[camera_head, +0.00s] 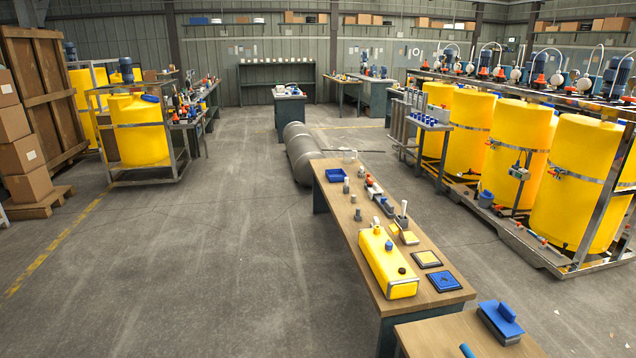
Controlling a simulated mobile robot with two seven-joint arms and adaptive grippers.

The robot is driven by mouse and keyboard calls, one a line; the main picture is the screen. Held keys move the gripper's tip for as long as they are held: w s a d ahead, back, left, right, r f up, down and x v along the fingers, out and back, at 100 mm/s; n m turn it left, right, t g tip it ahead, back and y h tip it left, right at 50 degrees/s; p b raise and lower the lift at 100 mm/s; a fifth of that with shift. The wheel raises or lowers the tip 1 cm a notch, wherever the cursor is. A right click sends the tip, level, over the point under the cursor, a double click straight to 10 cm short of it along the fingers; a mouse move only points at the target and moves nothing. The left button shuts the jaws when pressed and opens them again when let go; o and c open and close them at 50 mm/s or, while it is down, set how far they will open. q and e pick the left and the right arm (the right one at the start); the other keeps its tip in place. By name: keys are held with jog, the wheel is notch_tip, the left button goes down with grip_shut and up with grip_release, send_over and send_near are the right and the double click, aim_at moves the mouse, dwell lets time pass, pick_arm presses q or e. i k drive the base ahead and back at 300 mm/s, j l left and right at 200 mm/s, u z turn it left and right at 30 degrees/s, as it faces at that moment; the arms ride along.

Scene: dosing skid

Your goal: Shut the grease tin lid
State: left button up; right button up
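A low grey container with a blue top (500,322) stands on the near wooden table at the bottom right. It may be the grease tin with its lid, but I cannot tell for sure. A blue raised piece sits on its top; whether a lid is open or shut is too small to tell. Neither of my grippers is in view.
A small blue object (466,350) is cut off at the bottom edge. A long wooden bench (345,237) behind holds a yellow tank (387,262), a blue tray (335,175) and flat square pads. Yellow drums (520,140) stand at right.

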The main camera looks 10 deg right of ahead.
aim_at(395, 228)
jog(key=i+z, duration=0.45)
jog(key=i+j+z, duration=0.1)
jog(key=i+z, duration=0.25)
jog(key=z, duration=0.15)
jog(key=i+j+z, duration=0.1)
jog(key=z, duration=0.3)
jog(key=i+j+z, duration=0.1)
jog(key=z, duration=0.25)
jog(key=i+j+z, duration=0.15)
jog(key=j, duration=0.2)
jog(key=i+j+z, duration=0.15)
jog(key=j, duration=0.2)
jog(key=i+j+z, duration=0.2)
jog(key=j, duration=0.15)
jog(key=i+j, duration=0.1)
jog(key=j, duration=0.35)
jog(key=i+j, duration=0.1)
jog(key=j, duration=0.35)
jog(key=i+j, duration=0.1)
jog(key=j, duration=0.3)
jog(key=i+j, duration=0.15)
jog(key=j, duration=0.3)
jog(key=z, duration=0.05)
